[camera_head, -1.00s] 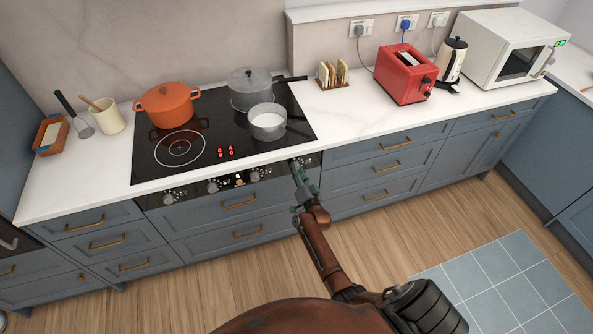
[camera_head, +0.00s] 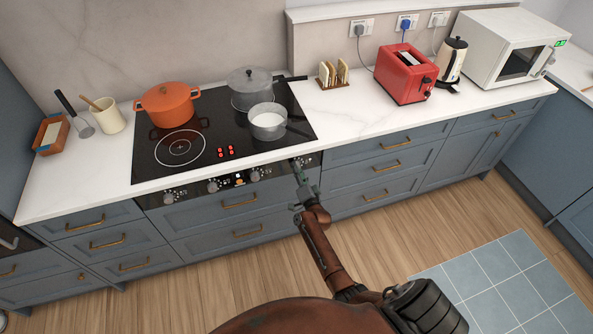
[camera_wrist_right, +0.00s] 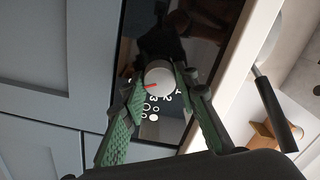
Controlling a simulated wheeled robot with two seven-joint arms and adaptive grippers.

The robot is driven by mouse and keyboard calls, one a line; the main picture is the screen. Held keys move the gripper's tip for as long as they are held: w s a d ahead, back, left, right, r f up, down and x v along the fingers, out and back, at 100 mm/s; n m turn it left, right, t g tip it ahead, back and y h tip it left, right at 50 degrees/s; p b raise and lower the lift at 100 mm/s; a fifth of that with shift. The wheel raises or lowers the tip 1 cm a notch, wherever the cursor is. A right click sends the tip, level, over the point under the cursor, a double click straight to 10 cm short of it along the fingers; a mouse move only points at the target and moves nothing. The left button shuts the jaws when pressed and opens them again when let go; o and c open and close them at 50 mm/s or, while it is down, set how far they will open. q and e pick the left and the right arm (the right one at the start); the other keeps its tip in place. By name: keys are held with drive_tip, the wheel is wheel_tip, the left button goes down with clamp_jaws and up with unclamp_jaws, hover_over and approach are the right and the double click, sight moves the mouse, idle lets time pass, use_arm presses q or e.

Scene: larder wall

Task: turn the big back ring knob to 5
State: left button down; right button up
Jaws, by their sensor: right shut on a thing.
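My right gripper (camera_head: 297,164) is at the right end of the black control panel on the cooktop's front. In the right wrist view its two green fingers (camera_wrist_right: 161,82) are shut on a round pale grey knob (camera_wrist_right: 158,76), one finger on each side. A red pointer mark shows on the knob's lower left edge. White numerals lie around it on the black panel; I cannot read for certain which one the pointer meets. In the head view the fingers mostly hide this knob. My left gripper is not in view.
Other knobs (camera_head: 213,186) sit along the panel to the left. On the black cooktop (camera_head: 150,163) stand an orange pot (camera_head: 168,106), a grey pot (camera_head: 246,92) and a small saucepan (camera_head: 267,124). A red toaster (camera_head: 404,76) stands right on the counter.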

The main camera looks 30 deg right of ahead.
drive_tip(key=o, duration=1.2)
drive_tip(key=shift+c, duration=0.2)
drive_tip(key=v, duration=1.2)
drive_tip(key=shift+a, duration=0.1)
